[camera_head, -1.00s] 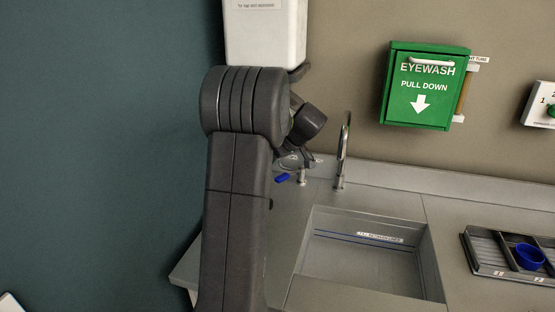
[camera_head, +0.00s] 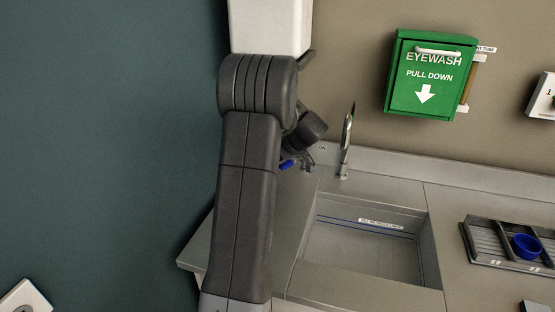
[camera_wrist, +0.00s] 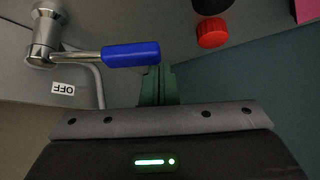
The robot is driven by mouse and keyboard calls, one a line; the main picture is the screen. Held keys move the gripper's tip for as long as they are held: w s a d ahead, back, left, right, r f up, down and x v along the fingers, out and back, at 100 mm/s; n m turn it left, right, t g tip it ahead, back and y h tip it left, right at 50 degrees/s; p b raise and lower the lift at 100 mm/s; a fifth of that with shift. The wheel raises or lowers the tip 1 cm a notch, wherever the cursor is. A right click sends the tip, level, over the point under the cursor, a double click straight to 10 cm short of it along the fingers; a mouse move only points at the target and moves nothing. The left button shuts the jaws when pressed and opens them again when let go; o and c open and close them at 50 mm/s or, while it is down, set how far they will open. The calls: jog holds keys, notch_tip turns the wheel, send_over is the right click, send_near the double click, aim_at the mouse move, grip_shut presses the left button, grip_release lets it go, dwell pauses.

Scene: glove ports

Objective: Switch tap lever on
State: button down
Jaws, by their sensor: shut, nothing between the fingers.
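The tap lever has a blue handle (camera_wrist: 131,54) on a metal rod that joins an upright metal post in the wrist view. A white OFF label (camera_wrist: 69,88) lies beside the post. In the head view the blue handle end (camera_head: 287,164) shows just right of my arm, left of the curved tap spout (camera_head: 347,140). A small ON label (camera_head: 322,148) shows behind it. My gripper (camera_wrist: 157,84) is shut and empty, its green fingers close to the free end of the blue handle; I cannot tell whether they touch. My arm hides much of the lever in the head view.
A sink basin (camera_head: 370,245) lies in front of the spout. A rack with a blue cup (camera_head: 526,247) stands to the right. A green eyewash box (camera_head: 430,75) and a white dispenser (camera_head: 270,25) hang on the wall. A red knob (camera_wrist: 212,33) shows in the wrist view.

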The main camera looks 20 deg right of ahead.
jog(key=shift+s+d+f+n+y+b, duration=0.3)
jog(key=shift+s+n+b, duration=0.1)
jog(key=shift+b, duration=0.6)
jog(key=shift+s+d+n+b, duration=0.1)
jog(key=shift+s+n+b, duration=0.2)
jog(key=shift+b, duration=0.2)
jog(key=n+g, duration=0.1)
jog(key=s+n+y+b, duration=0.1)
jog(key=shift+s+d+r+n+g+y, duration=0.2)
jog(key=shift+d+n+g+y, duration=0.1)
jog(key=shift+d+n+g, duration=0.1)
jog(key=shift+s+d+r+n+g+y, duration=0.1)
jog(key=shift+s+d+n+g+y, duration=0.25)
jog(key=shift+n, duration=0.2)
jog(key=shift+s+d+n+g+y, duration=0.15)
jog(key=shift+s+n+y, duration=0.1)
jog(key=shift+s+n, duration=0.25)
jog(key=shift+w+a, duration=0.1)
